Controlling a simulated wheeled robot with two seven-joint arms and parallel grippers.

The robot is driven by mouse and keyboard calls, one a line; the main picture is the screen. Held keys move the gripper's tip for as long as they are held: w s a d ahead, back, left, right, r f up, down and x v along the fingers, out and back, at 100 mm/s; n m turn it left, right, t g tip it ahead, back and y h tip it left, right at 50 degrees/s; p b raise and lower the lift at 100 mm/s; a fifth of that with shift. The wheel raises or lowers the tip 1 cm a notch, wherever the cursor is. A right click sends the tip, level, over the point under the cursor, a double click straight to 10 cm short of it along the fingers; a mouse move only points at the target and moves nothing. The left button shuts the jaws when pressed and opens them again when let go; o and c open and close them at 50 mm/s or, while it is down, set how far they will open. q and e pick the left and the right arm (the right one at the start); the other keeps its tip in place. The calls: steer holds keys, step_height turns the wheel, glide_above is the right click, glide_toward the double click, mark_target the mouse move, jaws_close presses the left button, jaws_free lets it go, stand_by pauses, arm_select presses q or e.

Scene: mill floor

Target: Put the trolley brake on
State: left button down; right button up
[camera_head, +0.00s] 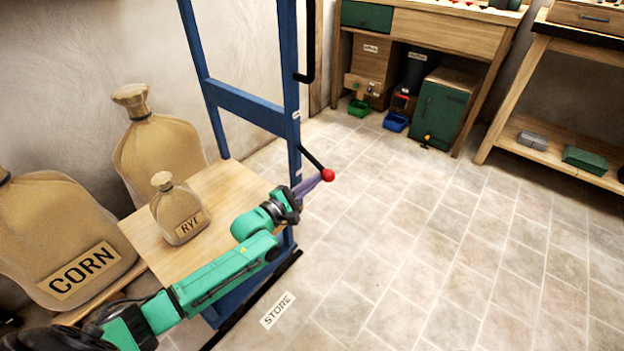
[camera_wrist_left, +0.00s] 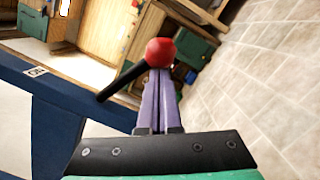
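The trolley has a blue upright frame (camera_head: 243,105) and a wooden deck (camera_head: 218,184). Its brake lever is a black rod (camera_head: 312,158) with a red ball knob (camera_head: 327,175), slanting down and outward from the right-hand post. In the left wrist view the knob (camera_wrist_left: 160,51) is straight ahead, at the fingertips. My left gripper (camera_head: 322,179) has purple fingers lying together, with nothing visible between them. The tips are at the knob; I cannot tell whether they touch it. My right gripper is not in view.
A RYE sack (camera_head: 178,212) stands on the deck. A larger sack (camera_head: 155,150) and a CORN sack (camera_head: 62,240) stand at left. A STORE label (camera_head: 277,310) lies on the floor. A workbench (camera_head: 445,32) and a shelf table (camera_head: 550,150) stand behind. The tiled floor at right is clear.

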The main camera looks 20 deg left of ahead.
arm_select(q)
step_height(320, 180, up, 9)
steer(key=d+n+t+y+p, duration=0.1)
steer(key=d+n+p, duration=0.1)
steer(key=n+p, duration=0.5)
steer(key=n, duration=0.4)
steer(key=shift+s+n, duration=0.3)
steer(key=shift+n, duration=0.1)
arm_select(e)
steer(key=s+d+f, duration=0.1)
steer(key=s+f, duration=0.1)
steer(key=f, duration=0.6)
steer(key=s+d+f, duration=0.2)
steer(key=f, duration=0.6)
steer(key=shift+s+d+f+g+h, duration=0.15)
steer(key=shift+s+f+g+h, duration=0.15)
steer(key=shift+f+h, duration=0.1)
arm_select(q)
steer(key=shift+a+f, duration=0.1)
steer(key=shift+f, duration=0.1)
